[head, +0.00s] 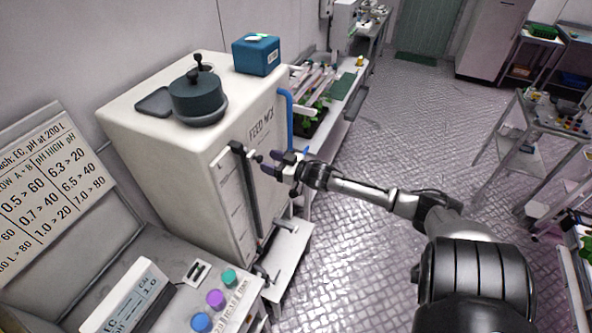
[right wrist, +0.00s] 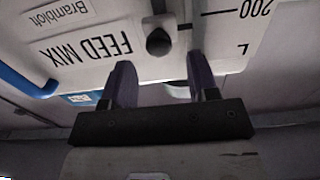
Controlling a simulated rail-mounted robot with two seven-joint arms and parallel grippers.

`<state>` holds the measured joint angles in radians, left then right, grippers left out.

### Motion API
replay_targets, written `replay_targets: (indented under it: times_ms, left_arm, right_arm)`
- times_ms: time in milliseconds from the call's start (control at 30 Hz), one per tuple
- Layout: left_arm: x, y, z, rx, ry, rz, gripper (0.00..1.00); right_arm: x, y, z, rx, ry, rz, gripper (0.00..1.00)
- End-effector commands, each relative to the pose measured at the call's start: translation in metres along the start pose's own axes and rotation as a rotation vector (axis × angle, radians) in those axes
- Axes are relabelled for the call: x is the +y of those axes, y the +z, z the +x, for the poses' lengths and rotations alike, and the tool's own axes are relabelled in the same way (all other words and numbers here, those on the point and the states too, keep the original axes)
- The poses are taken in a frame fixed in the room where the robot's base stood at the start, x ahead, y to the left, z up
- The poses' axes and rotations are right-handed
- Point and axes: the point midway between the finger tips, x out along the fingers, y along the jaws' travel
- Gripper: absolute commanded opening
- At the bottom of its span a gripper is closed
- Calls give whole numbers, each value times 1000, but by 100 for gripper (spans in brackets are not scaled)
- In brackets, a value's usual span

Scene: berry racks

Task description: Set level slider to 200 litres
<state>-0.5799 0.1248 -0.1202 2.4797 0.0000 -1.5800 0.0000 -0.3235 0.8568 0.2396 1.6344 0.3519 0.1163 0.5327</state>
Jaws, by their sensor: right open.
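The white tank (head: 185,160) marked FEED MIX stands left of centre in the head view. A dark upright slider rail (head: 247,190) runs down its front beside a printed scale. A dark round knob (right wrist: 158,42) is near the rail's top; in the right wrist view it lies just beyond and between my fingertips, with no clear contact. The upside-down 200 mark (right wrist: 255,8) with its tick is right of the knob there. My right gripper (head: 268,163) is open and empty, pointing at the rail's upper end. My left gripper is not in view.
A dark round lid (head: 198,98) and a blue box (head: 257,54) sit on the tank. A blue pipe (head: 289,120) runs beside it. A sign (head: 50,190) and a bench with coloured caps (head: 215,299) are at left. The metal floor (head: 400,130) is open at right.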

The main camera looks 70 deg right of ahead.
Motion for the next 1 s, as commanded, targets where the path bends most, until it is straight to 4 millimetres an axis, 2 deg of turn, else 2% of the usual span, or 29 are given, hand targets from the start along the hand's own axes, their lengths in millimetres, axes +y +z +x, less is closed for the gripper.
replay_targets:
  times_ms: [200, 500, 700, 1000]
  left_arm:
    - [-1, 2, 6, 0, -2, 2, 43]
    - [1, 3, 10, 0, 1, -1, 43]
    - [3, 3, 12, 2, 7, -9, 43]
    - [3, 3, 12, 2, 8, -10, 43]
  right_arm:
    - [0, 2, -37, -3, 0, 0, 54]
    - [0, 1, -76, 0, -1, 0, 54]
    - [0, 0, -89, 1, 0, 0, 54]
    - [0, -2, -94, 2, 0, -1, 54]
